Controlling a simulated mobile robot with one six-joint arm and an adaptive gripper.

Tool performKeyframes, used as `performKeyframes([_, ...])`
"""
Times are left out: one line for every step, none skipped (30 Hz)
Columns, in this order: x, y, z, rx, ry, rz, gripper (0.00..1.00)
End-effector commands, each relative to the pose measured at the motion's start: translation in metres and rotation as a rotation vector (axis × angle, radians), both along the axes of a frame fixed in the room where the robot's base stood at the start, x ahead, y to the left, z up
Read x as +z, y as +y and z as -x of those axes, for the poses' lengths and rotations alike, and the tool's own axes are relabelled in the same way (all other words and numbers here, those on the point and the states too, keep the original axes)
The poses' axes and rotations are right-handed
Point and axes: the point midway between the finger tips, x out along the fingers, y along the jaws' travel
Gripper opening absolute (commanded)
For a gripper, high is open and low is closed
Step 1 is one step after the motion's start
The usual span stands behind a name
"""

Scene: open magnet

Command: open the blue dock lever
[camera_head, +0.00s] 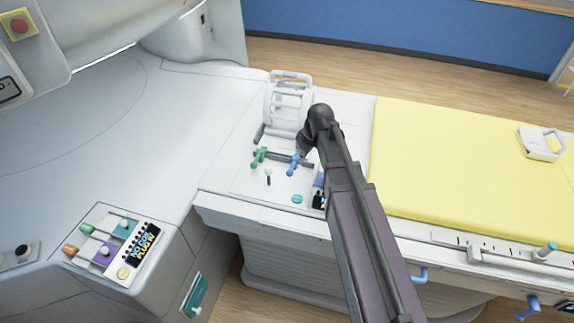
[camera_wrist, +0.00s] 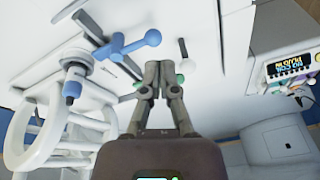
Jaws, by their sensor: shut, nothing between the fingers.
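The blue dock lever (camera_head: 293,164) is on the white dock panel, to the right of a green lever (camera_head: 259,157). In the wrist view the blue lever (camera_wrist: 128,44) has a bar ending in a round ball knob. My gripper (camera_wrist: 159,66) is shut and empty, with its fingertips just below the knob in that picture; whether they touch it I cannot tell. The green lever is mostly hidden behind my fingers, with green bits (camera_wrist: 180,79) showing beside them. In the head view my gripper is largely hidden behind my dark wrist, close by the blue lever.
A white frame (camera_head: 287,92) stands behind the levers and also shows in the wrist view (camera_wrist: 48,148). A small dark-stemmed knob (camera_head: 268,176) is in front of the green lever. A yellow bed pad (camera_head: 450,165) lies to the right. A control panel (camera_head: 112,241) is at lower left.

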Motion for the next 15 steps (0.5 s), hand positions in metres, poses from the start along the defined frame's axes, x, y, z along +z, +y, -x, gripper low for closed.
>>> performKeyframes([0.001,0.01,-0.015,0.056,-0.018,-0.012,0.0])
performKeyframes([0.002,0.015,-0.02,0.089,-0.027,-0.018,0.0])
performKeyframes([0.002,0.02,-0.027,0.132,-0.041,-0.026,0.0])
performKeyframes([0.003,0.025,-0.031,0.161,-0.051,-0.032,0.0])
performKeyframes([0.003,0.029,-0.036,0.188,-0.061,-0.038,0.0])
performKeyframes([0.004,0.034,-0.041,0.222,-0.074,-0.043,0.0])
performKeyframes([0.004,0.038,-0.044,0.245,-0.082,-0.048,0.0])
performKeyframes([0.005,0.041,-0.047,0.267,-0.091,-0.052,0.0])
performKeyframes([0.005,0.045,-0.05,0.292,-0.1,-0.057,0.0])
performKeyframes([0.006,0.047,-0.053,0.308,-0.106,-0.059,0.0])
performKeyframes([0.006,0.049,-0.054,0.322,-0.111,-0.061,0.0])
performKeyframes([0.006,0.051,-0.056,0.335,-0.116,-0.064,0.0])
performKeyframes([0.006,0.052,-0.057,0.345,-0.12,-0.066,0.0])
performKeyframes([0.006,0.053,-0.058,0.353,-0.123,-0.067,0.0])
performKeyframes([0.006,0.054,-0.059,0.358,-0.125,-0.068,0.0])
